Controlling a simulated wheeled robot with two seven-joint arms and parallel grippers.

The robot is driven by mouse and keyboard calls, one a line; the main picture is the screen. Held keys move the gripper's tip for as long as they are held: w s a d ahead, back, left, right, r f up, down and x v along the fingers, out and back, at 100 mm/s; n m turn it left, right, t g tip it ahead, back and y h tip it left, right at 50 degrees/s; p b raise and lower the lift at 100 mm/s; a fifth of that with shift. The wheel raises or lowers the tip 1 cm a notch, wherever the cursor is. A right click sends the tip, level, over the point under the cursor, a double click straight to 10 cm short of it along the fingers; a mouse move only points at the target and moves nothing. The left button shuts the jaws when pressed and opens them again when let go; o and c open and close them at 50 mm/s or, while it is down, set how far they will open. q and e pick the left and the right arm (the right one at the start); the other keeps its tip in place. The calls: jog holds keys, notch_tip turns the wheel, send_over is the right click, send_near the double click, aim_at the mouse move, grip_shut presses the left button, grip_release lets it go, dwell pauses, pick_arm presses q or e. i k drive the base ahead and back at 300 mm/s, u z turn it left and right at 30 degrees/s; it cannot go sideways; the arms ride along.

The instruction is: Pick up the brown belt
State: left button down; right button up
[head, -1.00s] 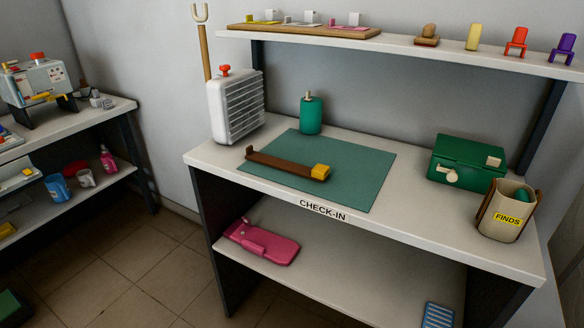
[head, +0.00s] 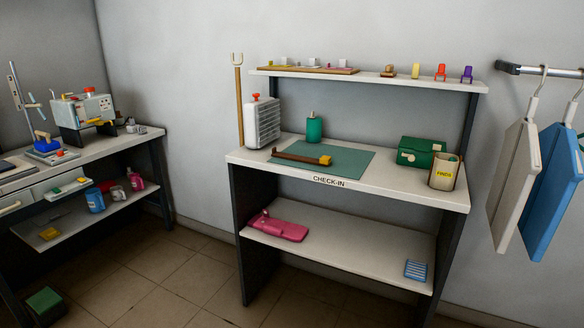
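The brown belt (head: 297,155) lies on the green mat (head: 345,161) on top of the check-in table (head: 248,158). It is a long brown strip with a yellow block-like end at its right. Neither of my grippers shows in the head view.
A white louvred box (head: 262,124) and a green bottle (head: 314,128) stand behind the belt. A green case (head: 420,152) and a FINDS bin (head: 444,172) stand at the table's right. A pink item (head: 278,228) lies on the lower shelf. Bagged comforters (head: 552,190) hang at right. Open tiled floor (head: 165,285) lies in front.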

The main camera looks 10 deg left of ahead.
aim_at(325, 162)
jog(key=u, duration=0.75)
jog(key=i, duration=0.65)
jog(key=u, duration=0.75)
jog(key=i, duration=0.9)
jog(key=z, duration=0.35)
